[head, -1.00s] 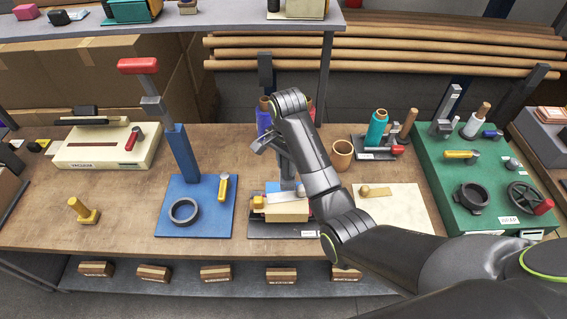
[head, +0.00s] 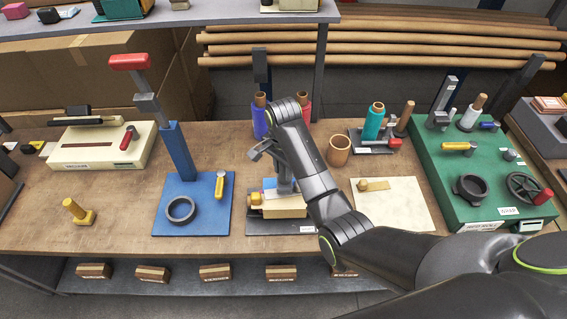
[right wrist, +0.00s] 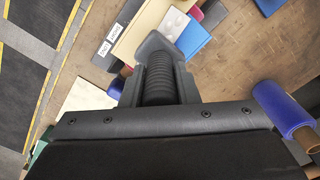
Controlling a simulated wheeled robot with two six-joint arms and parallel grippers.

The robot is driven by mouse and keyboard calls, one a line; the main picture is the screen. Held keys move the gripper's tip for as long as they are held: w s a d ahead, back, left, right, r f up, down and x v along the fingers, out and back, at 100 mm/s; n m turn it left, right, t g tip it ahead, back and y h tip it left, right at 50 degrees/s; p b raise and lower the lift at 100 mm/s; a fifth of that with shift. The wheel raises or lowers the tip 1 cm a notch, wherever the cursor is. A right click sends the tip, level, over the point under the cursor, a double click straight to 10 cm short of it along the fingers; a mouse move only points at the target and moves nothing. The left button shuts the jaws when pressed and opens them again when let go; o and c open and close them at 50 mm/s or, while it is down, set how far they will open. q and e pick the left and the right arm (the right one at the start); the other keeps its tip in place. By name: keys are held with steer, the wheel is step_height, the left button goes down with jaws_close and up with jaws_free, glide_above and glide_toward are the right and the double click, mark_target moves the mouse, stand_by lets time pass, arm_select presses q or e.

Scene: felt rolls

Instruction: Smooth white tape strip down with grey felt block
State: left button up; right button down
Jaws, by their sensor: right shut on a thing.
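My right gripper (head: 284,186) points down over the small tan block (head: 287,208) on its dark base plate in the front middle of the bench. It is shut on a grey piece with a ribbed grip, which I take for the grey felt block (right wrist: 157,45). In the right wrist view the grey piece overlaps the tan block (right wrist: 140,32); I cannot tell whether they touch. A pale strip (right wrist: 173,22), probably the white tape, lies along the tan block, partly hidden by the held piece. My left gripper is not in view.
A blue board (head: 208,222) with a clamp post stands left. A cream sheet (head: 405,210) lies right, beyond it a green board (head: 437,160). Blue (head: 261,120) and red rolls stand behind my gripper.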

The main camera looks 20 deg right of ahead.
mark_target(278, 183)
steer(key=shift+f, duration=0.75)
steer(key=shift+r, duration=0.15)
steer(key=shift+p, duration=0.45)
steer(key=shift+f, duration=0.2)
steer(key=shift+f+b, duration=0.3)
steer(key=shift+f, duration=0.25)
steer(key=shift+a, duration=0.1)
steer(key=shift+a+p, duration=0.4)
steer(key=shift+a, duration=0.3)
steer(key=shift+w+a, duration=0.1)
steer(key=shift+a, duration=0.9)
